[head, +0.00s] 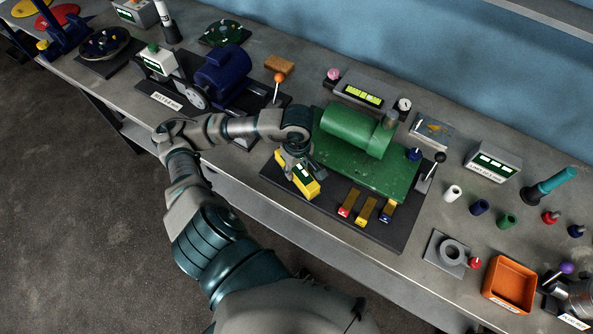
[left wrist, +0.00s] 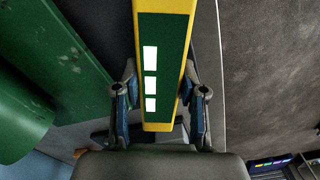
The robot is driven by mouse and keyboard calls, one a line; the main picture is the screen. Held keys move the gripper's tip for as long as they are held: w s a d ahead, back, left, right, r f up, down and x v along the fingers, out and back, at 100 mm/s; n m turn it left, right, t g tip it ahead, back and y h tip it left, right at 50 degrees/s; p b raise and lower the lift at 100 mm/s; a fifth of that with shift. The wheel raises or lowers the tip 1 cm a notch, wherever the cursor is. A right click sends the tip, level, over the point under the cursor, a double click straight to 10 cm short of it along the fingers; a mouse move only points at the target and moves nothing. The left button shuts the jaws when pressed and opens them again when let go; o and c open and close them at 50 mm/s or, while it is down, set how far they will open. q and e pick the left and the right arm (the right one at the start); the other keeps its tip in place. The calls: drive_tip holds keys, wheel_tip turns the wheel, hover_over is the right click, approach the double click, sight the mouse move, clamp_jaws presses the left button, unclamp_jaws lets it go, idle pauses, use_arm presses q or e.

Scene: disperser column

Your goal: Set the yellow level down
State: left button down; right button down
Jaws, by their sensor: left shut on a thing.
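The yellow level (head: 299,180) is a yellow bar with a dark green face and white marks. In the head view it is between the fingers of my left gripper (head: 297,163), over the left part of the black base plate beside the green machine. In the left wrist view the level (left wrist: 165,110) lies between the two fingers of the left gripper (left wrist: 163,105), which is shut on it. I cannot tell whether its underside touches the plate. My right gripper is not in view.
The green machine (head: 350,130) stands just right of my left gripper. Several coloured blocks (head: 367,208) lie on the black base plate (head: 398,240) to the right. An orange-topped lever (head: 279,80) stands behind. An orange tray (head: 510,281) is at the right.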

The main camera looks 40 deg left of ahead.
sight(298, 170)
use_arm(q)
drive_tip(key=shift+w+a+r, duration=0.15)
drive_tip(key=shift+w+r, duration=0.05)
drive_tip(key=shift+w, duration=0.3)
wheel_tip(298, 170, down, 3)
drive_tip(key=shift+w+f, duration=0.1)
drive_tip(key=shift+f, duration=0.05)
drive_tip(key=shift+a+f, duration=0.25)
drive_tip(key=shift+a, duration=0.15)
drive_tip(key=c, duration=0.7)
unclamp_jaws()
drive_tip(key=shift+a+f, duration=0.1)
drive_tip(key=shift+a, duration=0.1)
drive_tip(key=shift+o, duration=0.2)
drive_tip(key=shift+d+r, duration=0.2)
drive_tip(key=shift+d, duration=0.25)
drive_tip(key=shift+r, duration=0.35)
wheel_tip(298, 170, up, 11)
drive_tip(key=shift+a+f+p, duration=0.15)
drive_tip(key=shift+f+p, duration=0.05)
drive_tip(key=shift+p, duration=0.45)
drive_tip(key=shift+d+r, duration=0.2)
drive_tip(key=shift+r, duration=0.05)
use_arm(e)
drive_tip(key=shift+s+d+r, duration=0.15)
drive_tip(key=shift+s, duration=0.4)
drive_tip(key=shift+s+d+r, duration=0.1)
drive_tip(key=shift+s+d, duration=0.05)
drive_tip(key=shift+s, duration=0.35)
